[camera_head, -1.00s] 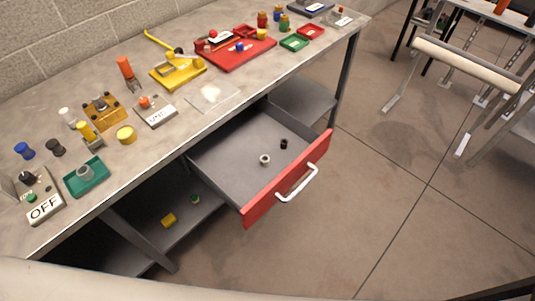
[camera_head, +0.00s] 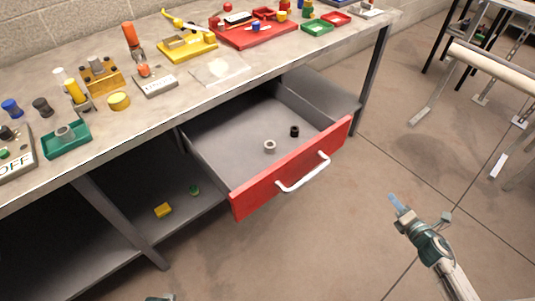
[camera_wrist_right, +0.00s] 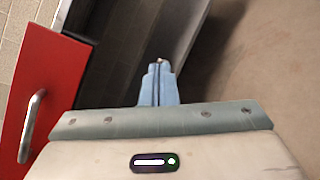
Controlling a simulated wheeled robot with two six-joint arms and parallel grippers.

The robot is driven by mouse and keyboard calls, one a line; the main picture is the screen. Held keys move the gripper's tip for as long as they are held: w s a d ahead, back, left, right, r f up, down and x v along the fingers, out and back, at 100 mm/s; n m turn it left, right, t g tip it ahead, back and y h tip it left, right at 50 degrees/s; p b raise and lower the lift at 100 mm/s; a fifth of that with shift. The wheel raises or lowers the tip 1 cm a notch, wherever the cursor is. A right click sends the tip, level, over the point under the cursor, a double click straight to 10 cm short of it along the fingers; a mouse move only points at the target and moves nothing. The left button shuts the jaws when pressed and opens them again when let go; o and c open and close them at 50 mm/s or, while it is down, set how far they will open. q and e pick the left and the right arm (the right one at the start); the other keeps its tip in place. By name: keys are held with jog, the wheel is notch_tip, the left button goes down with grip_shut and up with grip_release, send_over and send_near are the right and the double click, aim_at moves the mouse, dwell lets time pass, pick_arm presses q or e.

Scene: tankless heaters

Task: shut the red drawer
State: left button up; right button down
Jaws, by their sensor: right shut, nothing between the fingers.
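The red drawer (camera_head: 293,170) under the workbench is pulled out, its grey inside open to view. Its red front has a white bar handle (camera_head: 304,174). A light ring (camera_head: 270,146) and a small black piece (camera_head: 295,131) lie in it. My right gripper (camera_head: 396,203) is shut and empty, in front of and to the right of the drawer, apart from it. In the right wrist view the gripper (camera_wrist_right: 158,68) points ahead, with the red front (camera_wrist_right: 38,85) at the left. My left gripper's fingers are not visible; only a small teal part of mine shows at the bottom edge.
The workbench top (camera_head: 150,122) holds several coloured parts, including a red tray (camera_head: 258,36) and a teal tray (camera_head: 66,140). A lower shelf (camera_head: 150,225) bears a yellow block (camera_head: 163,210). The floor in front of the drawer is clear.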

jog(key=w+a+r+n+y+b, duration=0.1)
jog(key=a+r+n+y+b, duration=0.2)
jog(key=a+r+n+y, duration=0.4)
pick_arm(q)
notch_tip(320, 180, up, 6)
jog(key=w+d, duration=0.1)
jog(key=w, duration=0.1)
pick_arm(e)
jog(key=n+g, duration=0.1)
jog(key=n, duration=0.8)
send_near(333, 144)
jog(key=shift+m, duration=0.3)
jog(key=p+x, duration=0.3)
jog(key=x, duration=0.2)
jog(key=shift+w+p, duration=0.25)
jog(key=shift+p, duration=0.05)
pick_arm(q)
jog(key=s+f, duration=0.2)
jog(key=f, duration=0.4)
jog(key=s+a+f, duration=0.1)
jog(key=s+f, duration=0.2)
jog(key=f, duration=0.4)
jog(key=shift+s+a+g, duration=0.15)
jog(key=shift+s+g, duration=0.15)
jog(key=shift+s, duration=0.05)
pick_arm(e)
jog(key=shift+w+a+f, duration=0.2)
jog(key=shift+w+a, duration=0.25)
jog(key=shift+w, duration=0.1)
